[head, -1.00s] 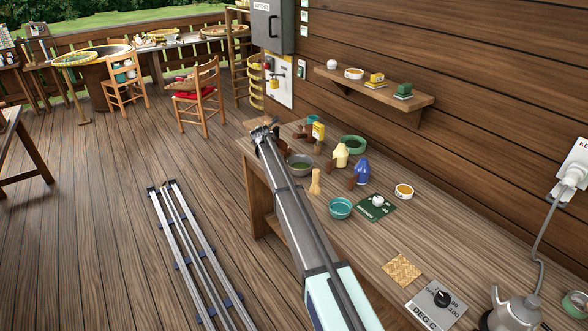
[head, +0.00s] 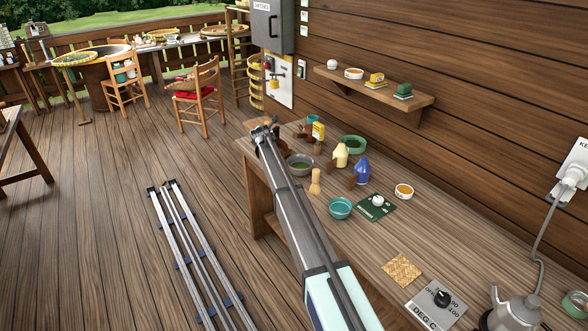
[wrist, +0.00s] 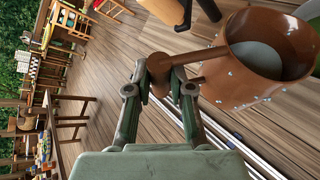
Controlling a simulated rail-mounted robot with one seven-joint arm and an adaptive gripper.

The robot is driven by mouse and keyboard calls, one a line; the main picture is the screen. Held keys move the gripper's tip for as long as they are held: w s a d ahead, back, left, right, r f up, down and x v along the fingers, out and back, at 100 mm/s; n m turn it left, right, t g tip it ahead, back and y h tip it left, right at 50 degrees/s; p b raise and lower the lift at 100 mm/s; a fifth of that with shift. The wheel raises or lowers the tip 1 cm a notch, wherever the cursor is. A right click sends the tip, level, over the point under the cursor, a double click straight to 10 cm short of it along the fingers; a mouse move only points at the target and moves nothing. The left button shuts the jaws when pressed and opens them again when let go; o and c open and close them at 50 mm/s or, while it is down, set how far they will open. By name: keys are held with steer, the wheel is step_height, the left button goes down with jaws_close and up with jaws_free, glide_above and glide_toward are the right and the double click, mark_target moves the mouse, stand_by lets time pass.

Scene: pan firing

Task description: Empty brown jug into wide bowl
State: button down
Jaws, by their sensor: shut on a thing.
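In the wrist view the brown jug (wrist: 232,78) is large at the right, its round mouth facing the camera and a grey surface showing inside. Small pale blue drops show on and around its wall. My gripper (wrist: 162,76) is shut on the jug's side handle (wrist: 195,62). The wrist picture is rolled, and the jug looks tipped over. In the head view my gripper (head: 265,131) is at the bench's far left end, and the jug is mostly hidden by it.
On the bench stand a green bowl (head: 353,145), a teal bowl (head: 340,209), a cream bottle (head: 340,156), a blue bottle (head: 361,172) and a wooden pestle-like piece (head: 315,182). A wall shelf (head: 370,93) is above.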

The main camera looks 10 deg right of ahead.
steer(key=shift+d+r, duration=0.1)
steer(key=shift+r, duration=0.05)
steer(key=shift+s+d+r+m+y, duration=0.1)
steer(key=shift+d+r+m+y, duration=0.15)
steer(key=shift+d+m+y, duration=0.25)
steer(key=shift+d+r, duration=0.1)
steer(key=shift+d, duration=0.05)
stand_by(1.6)
steer(key=shift+s+d+r+t, duration=0.1)
steer(key=shift+d+r+t, duration=0.2)
steer(key=shift+d+r, duration=0.15)
steer(key=shift+r+m+y, duration=0.1)
steer(key=shift+m+y, duration=0.2)
steer(key=shift+s+d+r+m+b, duration=0.15)
steer(key=shift+d+m+b, duration=0.15)
steer(key=shift+d+b, duration=0.65)
stand_by(1.7)
steer(key=shift+d+m+y+b, duration=0.3)
steer(key=shift+y+b, duration=0.2)
steer(key=shift+b, duration=0.9)
stand_by(0.8)
